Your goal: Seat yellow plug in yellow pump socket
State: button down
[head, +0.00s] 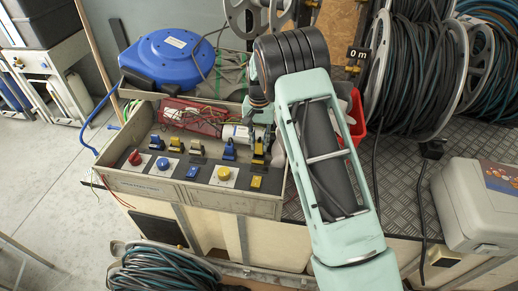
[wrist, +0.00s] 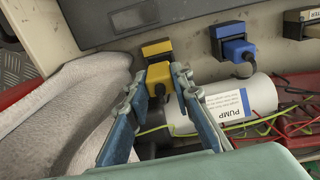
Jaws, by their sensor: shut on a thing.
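My gripper (wrist: 159,78) is shut on a yellow plug (wrist: 160,72) in the wrist view, with a fingertip on each side of it. Directly in front of the plug is a yellow and black socket (wrist: 156,48) on the panel. The plug lines up with this socket and is very close to it; I cannot tell whether it is inside. A white cylinder labelled PUMP (wrist: 238,102) lies beside the fingers. In the head view, my arm and wrist hide most of the gripper, and yellow (head: 259,147) shows on the panel just left of it.
A blue plug (wrist: 237,48) sits in the neighbouring panel position. Red, blue and yellow knobs (head: 223,172) line the panel's front. A crumpled pale cloth (wrist: 65,105) lies left of my fingers. A blue reel (head: 167,58) and red tray (head: 190,113) are behind the panel.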

aim_at(259, 150)
jog(key=shift+w+f, duration=0.2)
jog(key=shift+f, duration=1.55)
jog(key=shift+f, duration=0.15)
jog(key=c, duration=1.7)
grip_release()
notch_tip(259, 150, up, 12)
jog(key=shift+r, duration=0.2)
